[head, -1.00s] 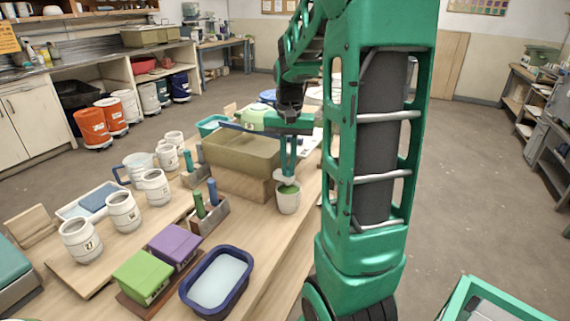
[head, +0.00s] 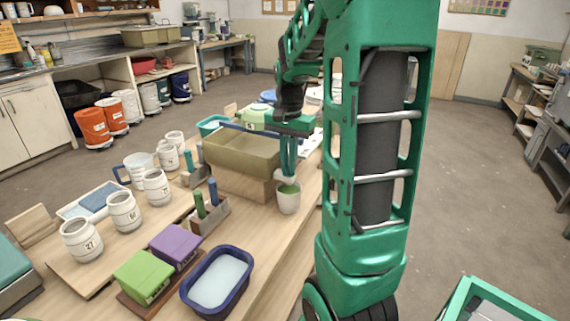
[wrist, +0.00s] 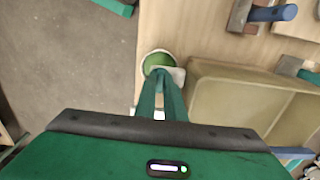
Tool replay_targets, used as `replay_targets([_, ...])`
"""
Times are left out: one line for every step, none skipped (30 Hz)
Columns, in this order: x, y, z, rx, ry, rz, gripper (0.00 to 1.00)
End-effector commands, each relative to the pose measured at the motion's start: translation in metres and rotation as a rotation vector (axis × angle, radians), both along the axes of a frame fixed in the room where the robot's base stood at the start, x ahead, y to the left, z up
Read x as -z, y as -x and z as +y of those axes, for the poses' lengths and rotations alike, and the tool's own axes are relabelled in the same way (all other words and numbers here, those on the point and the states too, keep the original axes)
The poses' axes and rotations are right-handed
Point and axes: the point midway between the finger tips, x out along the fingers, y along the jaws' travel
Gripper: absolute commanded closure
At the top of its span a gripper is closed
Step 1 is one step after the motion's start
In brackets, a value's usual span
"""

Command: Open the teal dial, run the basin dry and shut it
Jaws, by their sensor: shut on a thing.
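The tan-olive basin (head: 235,157) stands on a wooden block on the bench; its edge also shows in the wrist view (wrist: 225,105). My gripper (head: 288,172) points down at the basin's right end. Its green fingers (wrist: 163,85) are closed at a pale fitting (wrist: 177,74) beside the basin. The teal dial is hidden by the similarly coloured fingers and cannot be told apart. A white cup (head: 289,202) with green inside stands just below the fingertips; the wrist view shows its round green opening (wrist: 156,63). I cannot tell the liquid level in the basin.
A blue-rimmed tub (head: 217,283) with pale liquid, a green box (head: 144,277) and a purple box (head: 175,245) stand at the front. Several white jars line the left side. A tool holder (head: 208,216) stands near the basin. The bench's right edge is close to the cup.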

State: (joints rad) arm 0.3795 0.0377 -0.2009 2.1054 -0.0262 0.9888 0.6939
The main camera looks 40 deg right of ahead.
Motion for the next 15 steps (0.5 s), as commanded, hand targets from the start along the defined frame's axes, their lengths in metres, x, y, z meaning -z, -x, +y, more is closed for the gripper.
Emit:
replay_targets([-0.0005, -0.0015, 0.0019, -0.005, -0.001, -0.002, 1.0])
replay_targets([-0.0005, -0.0015, 0.0019, -0.006, -0.001, -0.002, 1.0])
replay_targets([-0.0005, -0.0015, 0.0019, -0.006, -0.001, -0.002, 1.0])
replay_targets([-0.0005, -0.0016, 0.0019, -0.006, -0.001, -0.002, 0.88])
replay_targets([-0.0005, -0.0016, 0.002, -0.006, -0.001, -0.002, 0.81])
replay_targets([-0.0004, -0.0015, 0.0019, -0.006, -0.001, -0.002, 0.72])
replay_targets([-0.0004, -0.0013, 0.0017, -0.006, -0.001, -0.002, 0.72])
replay_targets([-0.0004, -0.0013, 0.0016, -0.005, -0.001, -0.002, 0.72])
replay_targets([-0.0003, -0.0011, 0.0014, -0.005, 0.0, -0.001, 0.72])
replay_targets([-0.0003, -0.001, 0.0012, -0.004, 0.0, -0.001, 0.72])
replay_targets([-0.0003, -0.0009, 0.0011, -0.004, 0.0, -0.001, 0.72])
replay_targets([-0.0003, -0.0008, 0.001, -0.004, 0.0, -0.001, 0.72])
replay_targets([-0.0002, -0.0007, 0.001, -0.004, 0.0, -0.001, 0.72])
replay_targets([-0.0003, -0.0007, 0.0009, -0.003, 0.0, -0.001, 0.72])
replay_targets([-0.0009, -0.0007, 0.0008, -0.003, 0.0, -0.001, 0.72])
